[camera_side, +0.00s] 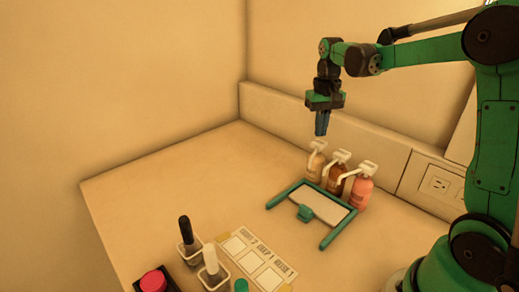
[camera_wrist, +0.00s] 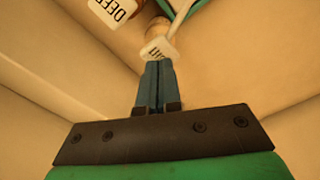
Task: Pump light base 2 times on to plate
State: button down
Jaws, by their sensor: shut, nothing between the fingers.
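Three pump bottles stand in a row at the back of the table in the side view. The light bottle (camera_side: 315,167) is leftmost, a brown one (camera_side: 335,178) is in the middle, and a pink one (camera_side: 362,192) is on the right. Each has a white pump head. A pale plate (camera_side: 318,207) in a teal frame lies in front of them. My gripper (camera_side: 321,134) is shut and empty, pointing down above the light bottle's pump. In the wrist view my fingers (camera_wrist: 157,88) are just below the labelled white pump head (camera_wrist: 158,50) in the picture; contact cannot be told.
A labelled card (camera_side: 262,258) with several squares lies at the front. Two holders with a black-handled item (camera_side: 186,232) and a white-handled item (camera_side: 210,260) stand left of it, near a red button (camera_side: 152,282). A low wall with an outlet (camera_side: 438,184) runs behind. The table's left side is clear.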

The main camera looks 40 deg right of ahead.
jog(key=shift+f, duration=1.45)
jog(key=shift+r, duration=1.65)
jog(key=shift+f, duration=0.1)
jog(key=shift+f, duration=1.55)
jog(key=shift+r, duration=1.65)
